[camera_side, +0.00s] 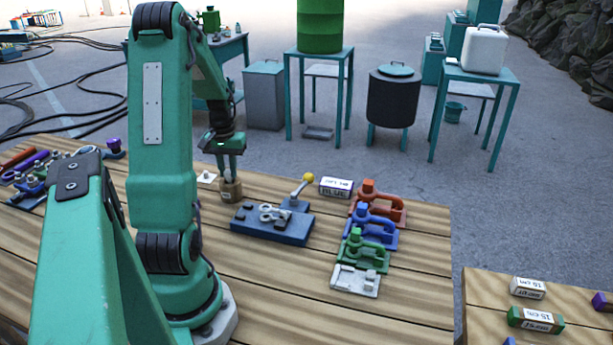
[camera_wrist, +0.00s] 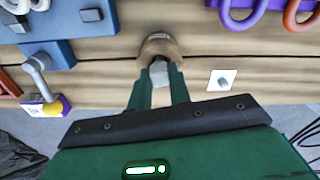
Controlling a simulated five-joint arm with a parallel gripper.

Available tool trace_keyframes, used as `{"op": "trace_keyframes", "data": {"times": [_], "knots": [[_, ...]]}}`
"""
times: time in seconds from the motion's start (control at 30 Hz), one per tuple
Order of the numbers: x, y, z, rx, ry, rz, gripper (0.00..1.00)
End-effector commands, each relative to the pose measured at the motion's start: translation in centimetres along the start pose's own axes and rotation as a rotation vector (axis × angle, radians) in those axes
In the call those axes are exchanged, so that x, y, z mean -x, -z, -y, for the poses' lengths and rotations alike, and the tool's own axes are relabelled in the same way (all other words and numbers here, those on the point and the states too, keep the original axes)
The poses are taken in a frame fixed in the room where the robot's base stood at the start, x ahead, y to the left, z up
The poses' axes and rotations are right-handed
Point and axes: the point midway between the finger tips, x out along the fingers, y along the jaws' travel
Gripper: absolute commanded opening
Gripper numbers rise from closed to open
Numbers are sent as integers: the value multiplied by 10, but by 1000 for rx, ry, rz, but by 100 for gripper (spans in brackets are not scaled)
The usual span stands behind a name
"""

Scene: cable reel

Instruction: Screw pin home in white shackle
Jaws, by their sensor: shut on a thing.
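My gripper (camera_side: 230,172) points down over the wooden table, left of the blue fixture. Its fingers, also in the wrist view (camera_wrist: 159,84), are shut on a small light-grey piece (camera_wrist: 159,73), which looks like the pin. Its lower part is hidden by a brown round holder (camera_wrist: 160,47), which also shows on the table in the side view (camera_side: 230,191). I cannot tell whether the pin is inside it. The pale shackle (camera_side: 268,213) lies on the blue fixture (camera_side: 258,229), apart from my gripper. Part of it shows at the wrist view's top left.
A lever with a yellow ball (camera_side: 308,178) rises from the fixture. A white plate with a peg (camera_wrist: 222,80) lies beside the holder. Red, blue and green shackles (camera_side: 365,251) stand right, behind an empty white stand (camera_side: 356,281). A box marked BLUE (camera_side: 336,187) stands behind.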

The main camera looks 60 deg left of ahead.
Motion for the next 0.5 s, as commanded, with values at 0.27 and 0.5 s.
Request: {"op": "trace_keyframes", "data": {"times": [0.27,0.5], "knots": [[13,0,0,0,0,-2,0],[23,0,0,0,0,-3,0]]}}
